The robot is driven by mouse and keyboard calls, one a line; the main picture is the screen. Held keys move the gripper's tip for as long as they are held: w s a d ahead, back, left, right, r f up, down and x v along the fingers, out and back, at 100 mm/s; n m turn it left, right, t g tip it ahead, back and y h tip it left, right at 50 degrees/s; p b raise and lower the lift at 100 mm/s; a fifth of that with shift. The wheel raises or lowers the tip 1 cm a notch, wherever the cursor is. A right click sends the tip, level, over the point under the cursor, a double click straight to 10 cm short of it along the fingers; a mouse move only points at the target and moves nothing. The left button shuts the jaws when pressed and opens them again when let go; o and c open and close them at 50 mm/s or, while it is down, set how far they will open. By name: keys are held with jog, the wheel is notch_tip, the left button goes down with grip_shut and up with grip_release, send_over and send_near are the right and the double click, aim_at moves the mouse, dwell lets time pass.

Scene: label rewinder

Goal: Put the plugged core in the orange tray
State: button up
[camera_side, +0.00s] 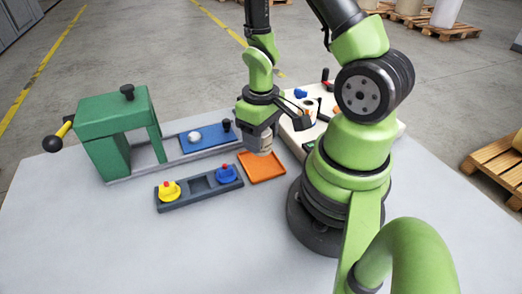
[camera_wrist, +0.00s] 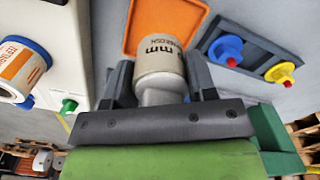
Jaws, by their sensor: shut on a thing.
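My gripper (camera_side: 256,128) is shut on a beige core with dark printed lettering, held between the two dark fingers. In the wrist view the gripper (camera_wrist: 161,85) has the core (camera_wrist: 160,52) between its fingers, with a narrower grey part nearer the palm. The core (camera_side: 262,146) is above the far part of the orange tray (camera_side: 264,172), apart from the tray as far as I can tell. The tray (camera_wrist: 138,30) lies beyond the core in the wrist view and its visible part is empty. No coloured plug shows on the core.
A dark rack (camera_side: 199,199) left of the tray holds a yellow plug (camera_side: 169,190) and a blue plug (camera_side: 227,173), with an empty middle socket. Behind are a green press (camera_side: 115,130) and a blue slide plate (camera_side: 208,137). The white rewinder (camera_side: 298,137) stands right of the tray.

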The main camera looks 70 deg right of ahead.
jog(key=shift+f, duration=2.15)
jog(key=shift+f, duration=0.15)
jog(key=o, duration=0.7)
notch_tip(320, 180, up, 13)
jog(key=shift+w+f, duration=0.1)
jog(key=shift+f, duration=0.1)
jog(key=shift+s+a+r+m+t+y, duration=0.2)
jog(key=shift+s+a+r+t+y, duration=0.3)
jog(key=shift+a+r+t, duration=1.65)
jog(key=shift+s+a+r+m+t+y, duration=0.2)
jog(key=shift+s+a+r, duration=0.85)
jog(key=shift+r, duration=2.35)
jog(key=shift+s+a+r+m+t+y, duration=0.25)
jog(key=shift+a+r+t, duration=1)
jog(key=shift+a+r, duration=1.15)
